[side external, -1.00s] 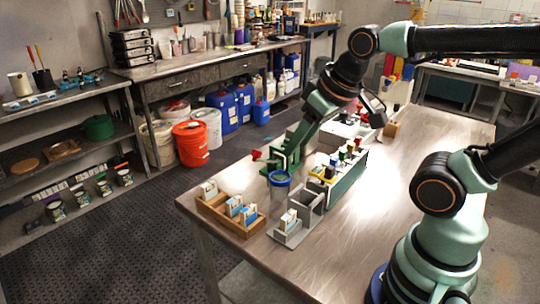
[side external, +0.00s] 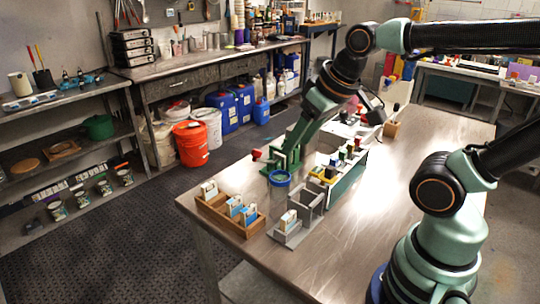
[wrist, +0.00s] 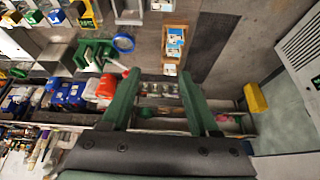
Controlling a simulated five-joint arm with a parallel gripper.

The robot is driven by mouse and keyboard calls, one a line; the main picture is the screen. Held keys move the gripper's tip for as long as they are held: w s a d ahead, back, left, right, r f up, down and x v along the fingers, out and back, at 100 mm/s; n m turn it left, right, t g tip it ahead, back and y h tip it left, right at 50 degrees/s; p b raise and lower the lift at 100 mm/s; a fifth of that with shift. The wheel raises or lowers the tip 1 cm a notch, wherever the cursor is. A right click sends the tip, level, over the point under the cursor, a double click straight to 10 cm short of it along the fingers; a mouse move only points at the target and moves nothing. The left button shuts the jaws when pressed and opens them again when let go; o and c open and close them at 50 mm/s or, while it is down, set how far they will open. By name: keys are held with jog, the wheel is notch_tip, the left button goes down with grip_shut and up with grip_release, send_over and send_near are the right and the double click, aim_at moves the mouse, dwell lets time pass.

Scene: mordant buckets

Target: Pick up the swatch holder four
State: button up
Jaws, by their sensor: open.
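Several small upright swatch holders with white and blue faces show in the side view; I cannot read which is number four. One stands at the left end of the wooden tray (side external: 222,213), and a blue and white pair (side external: 240,209) stands near its right end. Another (side external: 288,220) stands in the grey rack (side external: 307,213). In the wrist view the swatch holders (wrist: 175,42) show in the tray at the top. My green gripper (side external: 300,136) is above the far side of the tabletop, behind the tray and rack. Its fingers (wrist: 158,78) are spread wide with nothing between them.
A blue ring-shaped item (side external: 280,178) is between my gripper and the tray, beside a green stand (side external: 287,157). A long block with colored pieces (side external: 346,170) stands right of the rack.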

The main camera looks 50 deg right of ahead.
jog(key=w+d+m+g, duration=0.3)
jog(key=w+d+m, duration=0.1)
jog(key=d+m, duration=0.7)
jog(key=m+g, duration=0.2)
jog(key=m, duration=0.4)
send_over(335, 158)
jog(key=f, duration=1)
jog(key=shift+w+d, duration=0.15)
jog(key=shift+d, duration=0.15)
jog(key=shift+a+f, duration=0.2)
jog(key=shift+f, duration=1.15)
jog(key=shift+a+f, duration=0.15)
jog(key=shift+f, duration=1.15)
jog(key=shift+c, duration=0.3)
grip_shut()
